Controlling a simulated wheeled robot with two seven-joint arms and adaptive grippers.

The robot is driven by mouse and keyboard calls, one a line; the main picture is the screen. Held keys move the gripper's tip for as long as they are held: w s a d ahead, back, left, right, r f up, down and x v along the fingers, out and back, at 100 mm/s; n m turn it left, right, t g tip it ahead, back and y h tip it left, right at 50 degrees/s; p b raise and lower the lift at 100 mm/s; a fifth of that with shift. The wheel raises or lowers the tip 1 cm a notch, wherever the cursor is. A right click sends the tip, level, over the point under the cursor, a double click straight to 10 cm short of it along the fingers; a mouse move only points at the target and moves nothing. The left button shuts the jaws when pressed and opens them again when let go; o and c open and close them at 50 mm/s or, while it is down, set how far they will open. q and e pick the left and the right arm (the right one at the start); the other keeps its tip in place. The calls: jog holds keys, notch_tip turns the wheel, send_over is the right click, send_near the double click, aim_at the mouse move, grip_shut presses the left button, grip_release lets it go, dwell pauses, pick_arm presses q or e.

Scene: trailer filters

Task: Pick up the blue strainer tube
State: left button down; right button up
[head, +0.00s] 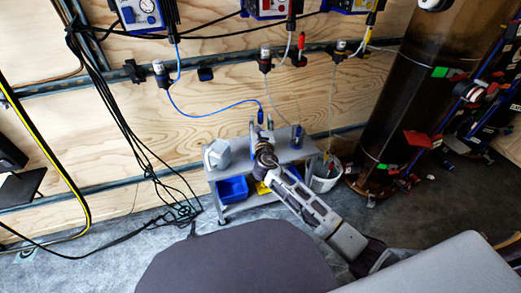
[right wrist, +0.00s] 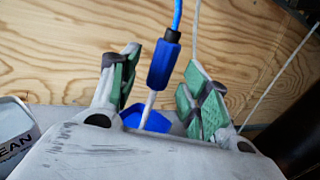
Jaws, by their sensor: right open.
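The blue strainer tube (right wrist: 164,62) hangs from a blue hose in the right wrist view, with a white stem below it. In the head view the blue tube (head: 261,117) shows above the grey cart. My right gripper (head: 262,129) is over the cart top at this tube. In the right wrist view its two green-padded fingers (right wrist: 158,85) are open, one on each side of the tube, with gaps. A blue piece (right wrist: 146,120) around the stem is partly hidden behind the gripper body. My left gripper is not in view.
The grey cart (head: 232,209) holds a blue bin (head: 232,190), a white container (head: 217,154) and a second blue tube (head: 297,135). A white bucket (head: 325,172) stands right of it. Hoses hang from the plywood wall. A dark cylinder (head: 420,90) stands at right.

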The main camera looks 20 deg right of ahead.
jog(key=shift+b+x, duration=0.4)
jog(key=shift+x, duration=0.85)
grip_shut()
